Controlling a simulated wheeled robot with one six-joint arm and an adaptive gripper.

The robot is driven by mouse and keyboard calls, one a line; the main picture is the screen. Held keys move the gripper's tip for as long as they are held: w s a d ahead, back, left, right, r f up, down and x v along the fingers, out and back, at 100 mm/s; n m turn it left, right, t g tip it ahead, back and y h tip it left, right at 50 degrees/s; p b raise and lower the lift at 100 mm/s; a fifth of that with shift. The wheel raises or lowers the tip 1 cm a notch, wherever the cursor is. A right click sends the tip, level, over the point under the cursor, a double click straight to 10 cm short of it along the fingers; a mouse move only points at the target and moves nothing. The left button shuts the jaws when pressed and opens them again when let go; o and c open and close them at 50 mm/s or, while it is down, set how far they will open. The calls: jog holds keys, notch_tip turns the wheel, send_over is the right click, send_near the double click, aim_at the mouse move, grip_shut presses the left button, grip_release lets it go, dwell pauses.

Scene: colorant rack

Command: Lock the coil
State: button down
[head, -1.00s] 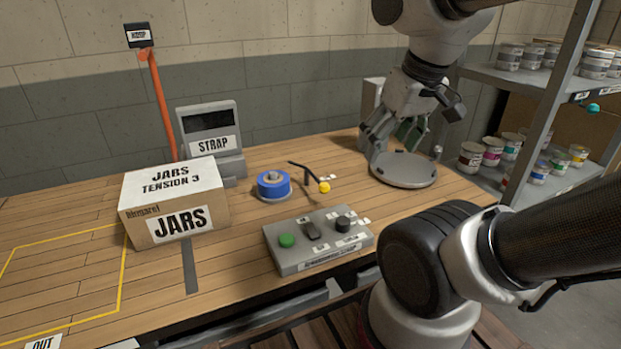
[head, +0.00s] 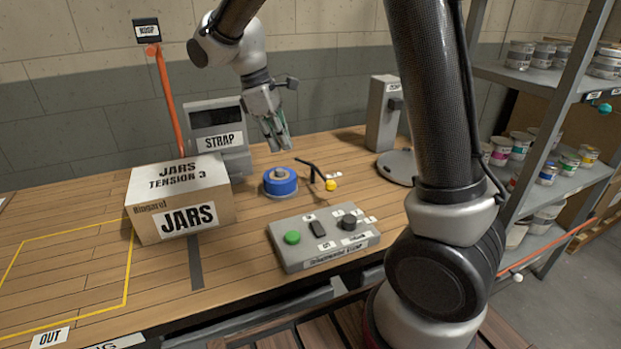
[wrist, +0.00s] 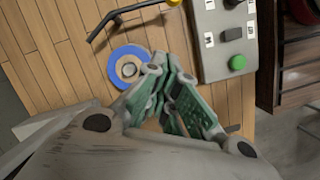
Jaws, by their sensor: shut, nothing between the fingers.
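The blue coil (head: 280,182) sits on the wooden bench with a metal hub in its middle. It also shows in the wrist view (wrist: 128,66), just beyond my fingers. A thin black lever with a yellow knob (head: 330,185) stands right beside the coil; part of it shows at the top of the wrist view (wrist: 120,14). My gripper (head: 277,142) is shut and empty, above and a little behind the coil in the head view, apart from it. Its green-padded fingers (wrist: 172,100) show close up in the wrist view.
A grey control box (head: 325,240) with a green button and dark knobs stands in front of the coil. The JARS carton (head: 180,205) is at left, with the STRAP machine (head: 218,140) behind it. A round grey plate (head: 398,167) lies at right, near a shelf (head: 540,80) of tins.

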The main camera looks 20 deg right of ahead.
jog(key=shift+s+d+r+n, duration=0.2)
jog(key=shift+s+n, duration=0.1)
jog(key=shift+n, duration=0.2)
jog(key=shift+f, duration=0.15)
jog(key=x, duration=1)
jog(key=shift+s+d, duration=0.1)
jog(key=d, duration=0.1)
jog(key=s+d, duration=0.1)
jog(key=d, duration=0.1)
jog(key=shift+s+f, duration=0.2)
jog(key=shift+f, duration=0.05)
jog(key=shift+s+d, duration=0.1)
jog(key=shift+d, duration=0.1)
jog(key=shift+d, duration=0.15)
